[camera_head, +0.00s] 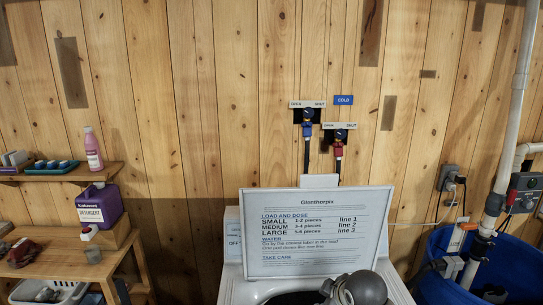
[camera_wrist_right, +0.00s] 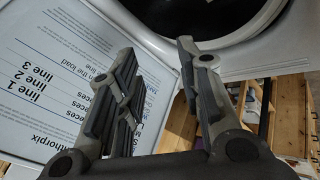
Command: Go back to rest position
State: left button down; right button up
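My right gripper (camera_wrist_right: 156,58) shows in the right wrist view with its two dark fingers apart and nothing between them. It is close to the white washer's raised lid (camera_wrist_right: 50,75), which carries printed dosing text, and to the dark round opening (camera_wrist_right: 200,12). In the head view the lid (camera_head: 317,232) stands up over the washer (camera_head: 232,272). A grey rounded part of my own arm shows at the lower middle, in front of the lid's lower right. My left gripper is in neither view.
At left, a wooden shelf (camera_head: 60,174) holds a pink bottle (camera_head: 93,149). Below, a bench holds a purple detergent jug (camera_head: 99,207); a white basket (camera_head: 48,292) is beneath. At right stand a blue tub (camera_head: 510,262) and a white pipe (camera_head: 513,110). Taps (camera_head: 308,117) are on the wall.

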jog(key=s+d+f+m+g, duration=0.1)
jog(key=s+f+m, duration=0.1)
jog(key=s+f, duration=0.45)
jog(key=s+d+f+m+g, duration=0.1)
jog(key=s+f+m, duration=0.15)
jog(key=s, duration=0.65)
jog(key=s+d+f+m+g+h, duration=0.1)
jog(key=s+d+m, duration=0.15)
jog(key=s, duration=0.65)
jog(key=s+d+f+m+g, duration=0.1)
jog(key=s+d+m, duration=0.15)
jog(key=s, duration=0.75)
notch_tip(320, 180, down, 36)
jog(key=s+g+b, duration=0.1)
jog(key=b, duration=0.7)
jog(key=s+d+f+b, duration=0.1)
jog(key=s+f+b, duration=0.2)
jog(key=s+f, duration=0.5)
jog(key=s+d+f+g+b, duration=0.1)
jog(key=s+f+b, duration=0.2)
jog(key=s+f, duration=0.5)
notch_tip(320, 180, down, 5)
jog(key=shift+s+r, duration=0.1)
jog(key=shift+s, duration=0.2)
